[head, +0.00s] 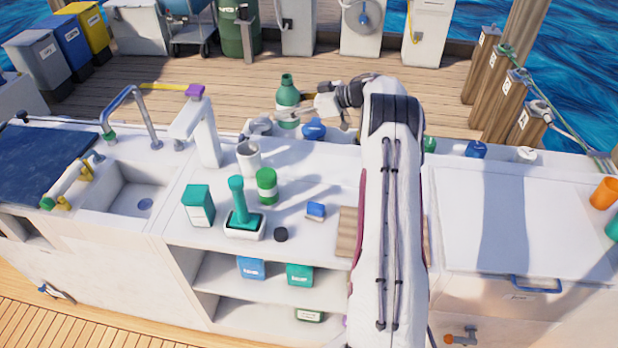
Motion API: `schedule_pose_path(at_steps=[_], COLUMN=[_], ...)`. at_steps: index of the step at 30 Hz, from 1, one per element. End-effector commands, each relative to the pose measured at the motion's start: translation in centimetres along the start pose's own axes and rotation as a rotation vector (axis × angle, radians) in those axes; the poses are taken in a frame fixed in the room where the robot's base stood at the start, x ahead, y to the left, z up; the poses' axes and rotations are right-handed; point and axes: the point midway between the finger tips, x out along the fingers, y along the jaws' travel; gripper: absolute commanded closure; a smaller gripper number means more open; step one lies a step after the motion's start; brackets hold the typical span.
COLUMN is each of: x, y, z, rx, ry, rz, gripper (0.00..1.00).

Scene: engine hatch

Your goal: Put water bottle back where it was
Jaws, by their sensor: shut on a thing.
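A green bottle with a narrow neck and a pale band (288,93) is upright near the back edge of the white counter (330,165); it looks like the water bottle. My gripper (292,110) reaches in from the right and is shut on the bottle's lower body. The fingers cover part of that body. From this view I cannot tell whether the bottle's base touches anything.
Close below the gripper are a blue-topped item (314,130) and a grey round item (260,127). A white cup (248,158), green can (267,186), teal box (198,205) and brush in a holder (242,215) stand on the counter.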

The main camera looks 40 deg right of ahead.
Motion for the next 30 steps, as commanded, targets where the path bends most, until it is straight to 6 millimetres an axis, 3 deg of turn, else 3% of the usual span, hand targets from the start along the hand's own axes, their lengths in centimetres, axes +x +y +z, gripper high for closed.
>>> schedule_pose_path(at_steps=[14,30], x=[-4.9,-8.5], y=[-1.5,-5.1], z=[-1.2,-0.2], rx=[0.035,0.072], ry=[0.000,-0.001], rz=[0.083,0.167], gripper=[0.84,0.84])
